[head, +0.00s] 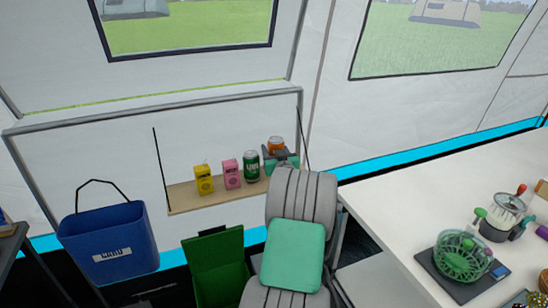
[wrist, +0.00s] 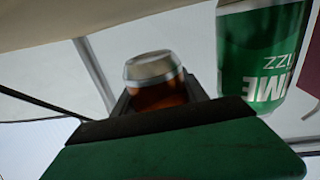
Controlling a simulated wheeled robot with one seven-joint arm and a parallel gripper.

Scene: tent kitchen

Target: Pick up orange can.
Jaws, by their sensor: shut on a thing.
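The orange can (head: 276,145) is at the right end of the hanging wooden shelf in the head view. My gripper (head: 280,158) is around it, with the can's top showing above the jaws. In the wrist view the orange can (wrist: 155,82) sits between the dark finger pads of my gripper (wrist: 160,105), and its silver end shows. The gripper is shut on it. The lower part of the can is hidden behind the gripper. I cannot tell whether the can touches the shelf.
A green can (head: 251,166) stands close to the left of my gripper. A pink carton (head: 231,174) and a yellow carton (head: 203,179) are further left on the shelf (head: 185,200). A thin cord (head: 303,140) hangs just right. A white table (head: 440,185) is at right.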

